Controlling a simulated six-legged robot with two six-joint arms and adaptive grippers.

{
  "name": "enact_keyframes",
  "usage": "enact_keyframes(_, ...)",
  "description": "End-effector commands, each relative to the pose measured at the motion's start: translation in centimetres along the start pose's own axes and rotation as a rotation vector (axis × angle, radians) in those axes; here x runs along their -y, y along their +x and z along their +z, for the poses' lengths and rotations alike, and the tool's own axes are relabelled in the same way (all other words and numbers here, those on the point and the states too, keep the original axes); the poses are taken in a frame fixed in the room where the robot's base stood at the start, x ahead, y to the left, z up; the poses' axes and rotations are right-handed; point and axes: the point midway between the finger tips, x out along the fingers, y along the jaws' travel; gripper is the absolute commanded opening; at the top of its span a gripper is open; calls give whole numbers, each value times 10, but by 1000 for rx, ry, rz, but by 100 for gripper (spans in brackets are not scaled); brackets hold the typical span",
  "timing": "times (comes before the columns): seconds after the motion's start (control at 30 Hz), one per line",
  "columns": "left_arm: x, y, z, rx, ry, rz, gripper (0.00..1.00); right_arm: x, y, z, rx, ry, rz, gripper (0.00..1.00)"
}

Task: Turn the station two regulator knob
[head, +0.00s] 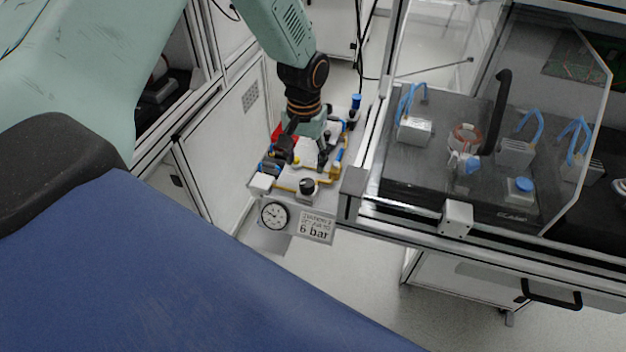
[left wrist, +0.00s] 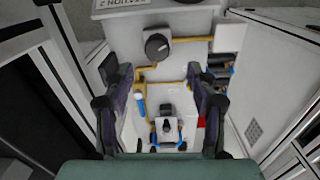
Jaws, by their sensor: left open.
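The regulator knob (head: 307,186) is a round black knob near the front edge of a small white pneumatic panel (head: 284,178). In the left wrist view the knob (left wrist: 157,46) shows near the top, with a pale pointer mark and yellow tubing beside it. My left gripper (head: 306,153) hangs over the panel, behind the knob in the head view. Its two fingers (left wrist: 159,88) are spread apart with nothing between them, and the knob lies beyond their tips. They appear apart from the knob. My right gripper is in neither view.
A pressure gauge (head: 274,214) and a "6 bar" sign (head: 316,227) are on the panel's front. Blue and yellow fittings crowd the panel around the gripper. A glass-shielded bench (head: 415,170) stands close on the right; a white cabinet (head: 225,135) stands on the left.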

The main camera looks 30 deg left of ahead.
Motion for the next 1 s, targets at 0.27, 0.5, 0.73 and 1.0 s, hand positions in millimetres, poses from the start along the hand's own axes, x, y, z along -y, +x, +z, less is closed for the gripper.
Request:
enact_keyframes(0.27, 1, 42, 1, 3, -3, 0, 58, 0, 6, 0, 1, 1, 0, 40)
enact_keyframes(0.5, -2, 70, -1, -1, 1, 0, 58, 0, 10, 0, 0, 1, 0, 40)
enact_keyframes(0.73, -5, 76, -2, -1, 3, 1, 58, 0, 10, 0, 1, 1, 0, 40)
enact_keyframes(1.0, -5, 75, -2, -2, 3, 1, 48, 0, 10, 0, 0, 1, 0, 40)
